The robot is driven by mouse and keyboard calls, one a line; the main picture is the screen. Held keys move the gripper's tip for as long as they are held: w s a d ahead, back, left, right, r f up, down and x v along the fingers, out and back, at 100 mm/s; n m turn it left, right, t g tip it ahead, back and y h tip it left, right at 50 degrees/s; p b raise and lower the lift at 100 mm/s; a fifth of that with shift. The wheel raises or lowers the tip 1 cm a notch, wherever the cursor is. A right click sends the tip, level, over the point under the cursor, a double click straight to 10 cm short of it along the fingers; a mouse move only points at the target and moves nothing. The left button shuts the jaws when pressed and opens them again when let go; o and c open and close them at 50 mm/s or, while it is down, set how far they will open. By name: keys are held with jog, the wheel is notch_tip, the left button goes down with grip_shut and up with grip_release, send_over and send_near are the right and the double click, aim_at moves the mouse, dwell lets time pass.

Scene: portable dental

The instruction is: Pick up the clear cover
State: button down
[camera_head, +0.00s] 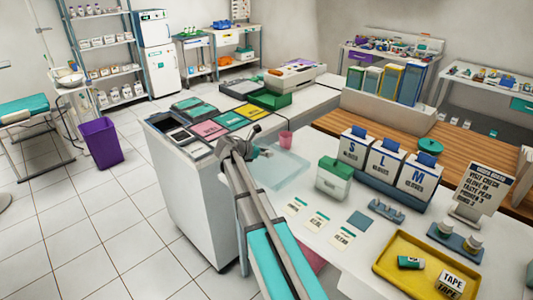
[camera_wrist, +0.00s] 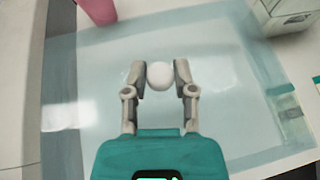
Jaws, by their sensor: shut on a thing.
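The clear cover (camera_head: 285,168) is a see-through, pale blue rectangular piece near the left end of the white counter. In the wrist view the cover (camera_wrist: 235,110) fills most of the picture, with a round white knob (camera_wrist: 160,76) at its middle. My gripper (camera_wrist: 160,78) is shut on this knob, one finger on each side. In the head view my gripper (camera_head: 263,152) is over the cover's left part, and my arm hides some of it. I cannot tell whether the cover touches the counter or hangs just above it.
A pink cup (camera_head: 286,139) stands close behind the cover. A green and white box (camera_head: 334,178) is to its right, with label cards (camera_head: 317,221) in front. Coloured trays (camera_head: 210,129) lie behind left. A yellow tray (camera_head: 385,268) is at the front right.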

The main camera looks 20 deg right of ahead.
jog(key=shift+r+p, duration=2.1)
jog(key=shift+r, duration=0.45)
